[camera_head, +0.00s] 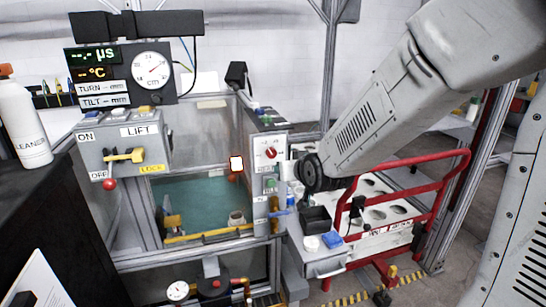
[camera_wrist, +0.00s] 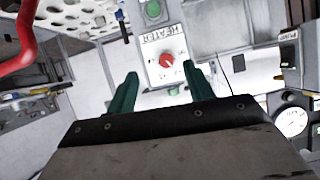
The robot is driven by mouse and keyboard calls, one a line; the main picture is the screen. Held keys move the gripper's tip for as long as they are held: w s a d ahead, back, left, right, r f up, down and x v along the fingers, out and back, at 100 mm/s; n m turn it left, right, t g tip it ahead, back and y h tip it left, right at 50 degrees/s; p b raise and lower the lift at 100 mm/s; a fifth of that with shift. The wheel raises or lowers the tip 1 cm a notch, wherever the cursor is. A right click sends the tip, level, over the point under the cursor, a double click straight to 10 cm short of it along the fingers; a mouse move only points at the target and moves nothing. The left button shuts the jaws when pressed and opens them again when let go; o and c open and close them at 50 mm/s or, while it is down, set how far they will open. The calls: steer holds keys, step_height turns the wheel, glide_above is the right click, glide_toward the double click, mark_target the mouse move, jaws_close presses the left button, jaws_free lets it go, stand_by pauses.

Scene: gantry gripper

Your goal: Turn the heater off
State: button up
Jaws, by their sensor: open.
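The heater switch is a red rotary knob (camera_wrist: 167,60) on a white plate (camera_wrist: 150,75) marked HEATER in the wrist view. In the head view the red knob (camera_head: 271,153) is on the right post of the machine frame. My gripper (camera_wrist: 163,82) has two green fingers, spread apart with nothing between them. The knob appears just beyond and between the fingertips, and no contact shows. In the head view my arm comes in from the upper right, and its wrist end is near the post; the fingers are hard to make out there.
A green button (camera_wrist: 153,9) is beside the heater plate. A LIFT box (camera_head: 124,145) with a yellow lever is at left, below a display (camera_head: 118,75). A red-railed cart (camera_head: 440,185) stands at right. A black bin (camera_head: 315,220) is below my wrist.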

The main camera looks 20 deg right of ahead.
mark_target(272, 155)
steer(key=w+f+t, duration=0.1)
steer(key=w, duration=0.3)
steer(key=w+f+t, duration=0.1)
steer(key=w+t, duration=0.1)
steer(key=w, duration=0.3)
steer(key=w+f+t, duration=0.1)
steer(key=w+t, duration=0.1)
steer(key=w, duration=0.2)
steer(key=shift+w+a, duration=0.35)
steer(key=shift+w, duration=0.05)
steer(key=c, duration=1)
